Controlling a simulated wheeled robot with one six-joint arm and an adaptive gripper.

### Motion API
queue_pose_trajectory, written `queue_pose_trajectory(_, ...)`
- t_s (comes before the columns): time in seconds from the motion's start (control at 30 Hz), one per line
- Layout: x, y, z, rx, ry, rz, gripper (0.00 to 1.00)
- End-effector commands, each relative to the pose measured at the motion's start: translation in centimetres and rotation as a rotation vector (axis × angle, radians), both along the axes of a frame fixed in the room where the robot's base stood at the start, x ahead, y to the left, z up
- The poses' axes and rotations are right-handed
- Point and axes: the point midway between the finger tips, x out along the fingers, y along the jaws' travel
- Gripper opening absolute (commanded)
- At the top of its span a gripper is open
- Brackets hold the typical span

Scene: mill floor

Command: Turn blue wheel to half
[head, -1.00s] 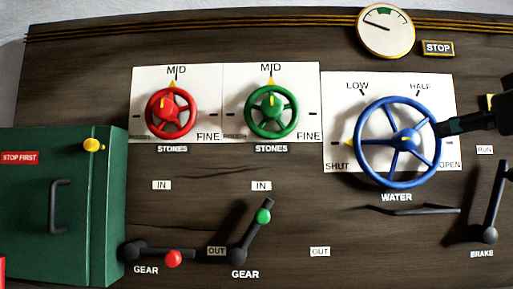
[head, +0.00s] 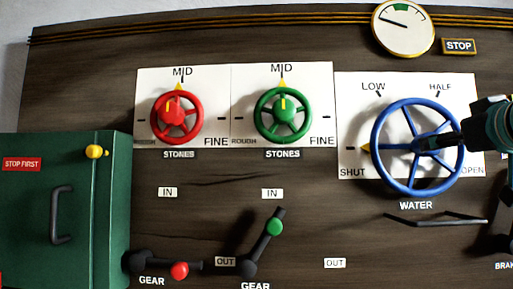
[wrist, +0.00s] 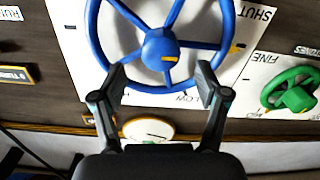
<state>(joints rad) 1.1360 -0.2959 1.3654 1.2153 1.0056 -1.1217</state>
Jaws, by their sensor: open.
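The blue wheel (head: 376,128) is on a white plate marked SHUT, LOW, HALF and OPEN, above the WATER label. A yellow pointer (head: 366,148) sits at its left edge, by SHUT. My gripper (head: 440,142) comes in from the right, in front of the wheel's right half, and partly hides the hub and rim. In the wrist view the open fingers (wrist: 160,72) lie on either side of a section of the blue rim, near the hub (wrist: 160,48). They appear empty. I cannot tell whether they touch the wheel.
Red (head: 177,117) and green (head: 283,115) stone wheels stand to the left, pointers at MID. Gear levers with red (head: 180,270) and green (head: 274,227) knobs are below. A green box (head: 100,215) fills the lower left. A gauge (head: 404,27) and STOP label are above.

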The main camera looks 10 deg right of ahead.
Motion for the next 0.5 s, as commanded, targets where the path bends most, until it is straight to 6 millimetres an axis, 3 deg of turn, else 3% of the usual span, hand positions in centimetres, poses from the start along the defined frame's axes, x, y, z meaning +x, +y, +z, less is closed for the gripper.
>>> queue_pose_trajectory(0.3,4.4,-0.8,0.1,0.0,0.001,0.005,0.74)
queue_pose_trajectory(0.5,5.9,-1.2,0.1,-0.001,0.0,0.003,0.74)
